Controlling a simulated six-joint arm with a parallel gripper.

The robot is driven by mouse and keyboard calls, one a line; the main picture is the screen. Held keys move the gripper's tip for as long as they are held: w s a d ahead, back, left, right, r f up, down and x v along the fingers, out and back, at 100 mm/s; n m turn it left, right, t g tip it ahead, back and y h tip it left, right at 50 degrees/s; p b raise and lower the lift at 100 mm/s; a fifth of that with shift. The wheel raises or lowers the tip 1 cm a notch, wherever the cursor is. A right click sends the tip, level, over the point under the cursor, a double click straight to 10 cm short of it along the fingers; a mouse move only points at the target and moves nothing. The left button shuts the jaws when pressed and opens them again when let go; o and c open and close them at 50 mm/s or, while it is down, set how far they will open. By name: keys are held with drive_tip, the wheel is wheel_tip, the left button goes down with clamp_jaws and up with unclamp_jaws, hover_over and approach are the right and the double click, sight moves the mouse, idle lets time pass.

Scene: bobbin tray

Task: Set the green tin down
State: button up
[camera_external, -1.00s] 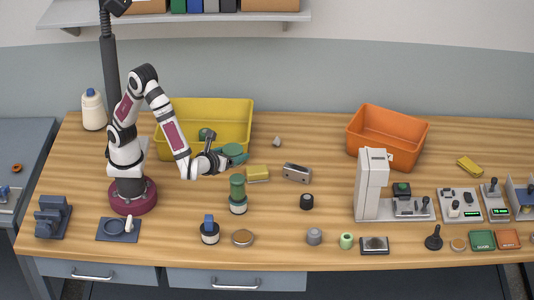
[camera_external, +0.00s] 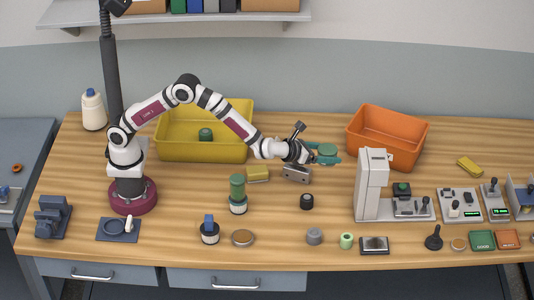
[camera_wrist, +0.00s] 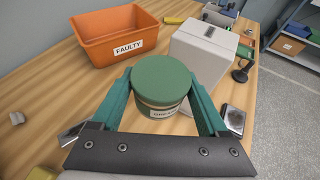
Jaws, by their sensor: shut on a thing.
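The green tin (camera_wrist: 160,82) is a short round tin with a green lid and a white label on its side, only partly readable. In the wrist view it sits between the two teal fingers of my gripper (camera_wrist: 160,100), which are shut on it. In the external view the tin (camera_external: 327,150) and my gripper (camera_external: 325,158) are right of the yellow bin and left of the orange bin, above the table. The tin looks upright. Its underside is hidden.
The orange bin (camera_external: 362,142), labelled FAULTY in the wrist view, stands just right. A tall white machine (camera_external: 371,184) stands right and in front. A grey metal block (camera_external: 297,173) lies beneath my wrist. The yellow bin (camera_external: 203,152) holds a green item. Bare wood lies around the black spool (camera_external: 307,201).

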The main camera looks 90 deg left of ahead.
wheel_tip(320, 180, down, 8)
drive_tip(key=r, duration=0.1)
hover_over(335, 187)
wheel_tip(335, 187, down, 8)
drive_tip(key=shift+s+d+r, duration=0.1)
drive_tip(key=shift+f, duration=2.15)
drive_tip(key=shift+f, duration=0.1)
